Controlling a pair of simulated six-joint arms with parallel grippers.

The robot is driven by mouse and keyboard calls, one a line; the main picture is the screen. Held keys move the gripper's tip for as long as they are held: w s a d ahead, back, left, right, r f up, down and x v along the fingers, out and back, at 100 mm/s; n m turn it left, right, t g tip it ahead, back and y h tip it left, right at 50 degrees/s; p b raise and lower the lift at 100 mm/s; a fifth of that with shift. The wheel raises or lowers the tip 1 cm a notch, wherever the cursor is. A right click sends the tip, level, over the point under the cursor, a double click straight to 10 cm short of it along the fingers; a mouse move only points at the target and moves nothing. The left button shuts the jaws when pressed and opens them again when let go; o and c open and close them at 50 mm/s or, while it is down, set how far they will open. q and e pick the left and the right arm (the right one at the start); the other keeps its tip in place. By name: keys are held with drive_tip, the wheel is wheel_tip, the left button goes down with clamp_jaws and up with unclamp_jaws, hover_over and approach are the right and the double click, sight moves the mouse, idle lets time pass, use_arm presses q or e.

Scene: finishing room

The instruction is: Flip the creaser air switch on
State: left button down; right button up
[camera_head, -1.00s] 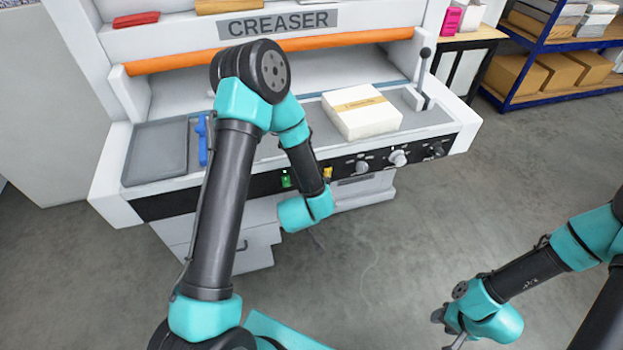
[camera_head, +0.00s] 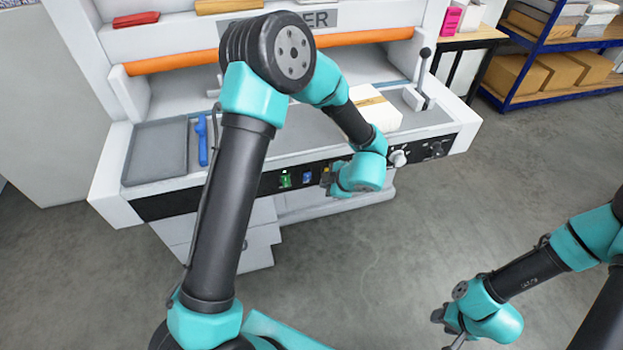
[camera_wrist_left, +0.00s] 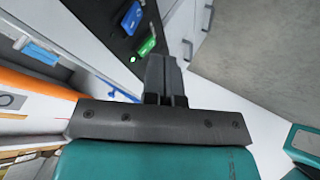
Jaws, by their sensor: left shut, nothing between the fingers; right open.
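The creaser's black front panel (camera_head: 232,188) carries a green switch (camera_head: 285,180), a blue switch (camera_head: 308,176) and a yellow switch (camera_head: 326,172). No label naming the air switch is readable. My left gripper (camera_head: 328,186) is shut and empty in front of the panel, by the yellow switch and partly covering it; contact cannot be told. In the left wrist view, its closed fingers (camera_wrist_left: 163,68) show beside the green switch (camera_wrist_left: 146,47), which has a lit green lamp near it, with the blue switch (camera_wrist_left: 131,18) beyond. My right gripper (camera_head: 446,328) is open and empty, low at the right over the floor.
White and dark knobs (camera_head: 398,158) sit right of my left wrist. A white packet (camera_head: 385,113) lies on the creaser bed, partly behind my left arm. A grey tray (camera_head: 157,152) and a blue tool (camera_head: 202,140) lie at left. Floor in front is clear.

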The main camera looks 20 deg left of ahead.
sight(307, 177)
use_arm(q)
drive_tip(key=shift+s+d+r+n+g, duration=0.2)
drive_tip(key=shift+d+r+n+g, duration=0.4)
drive_tip(key=shift+d+r+n, duration=0.4)
drive_tip(key=shift+f, duration=0.1)
drive_tip(key=w+a+f, duration=0.1)
drive_tip(key=a+f, duration=0.1)
drive_tip(key=a, duration=0.1)
drive_tip(key=w+a+f, duration=0.1)
drive_tip(key=a+f, duration=0.1)
drive_tip(key=a, duration=0.1)
drive_tip(key=w+a+f, duration=0.2)
drive_tip(key=a, duration=0.1)
drive_tip(key=shift+f, duration=0.35)
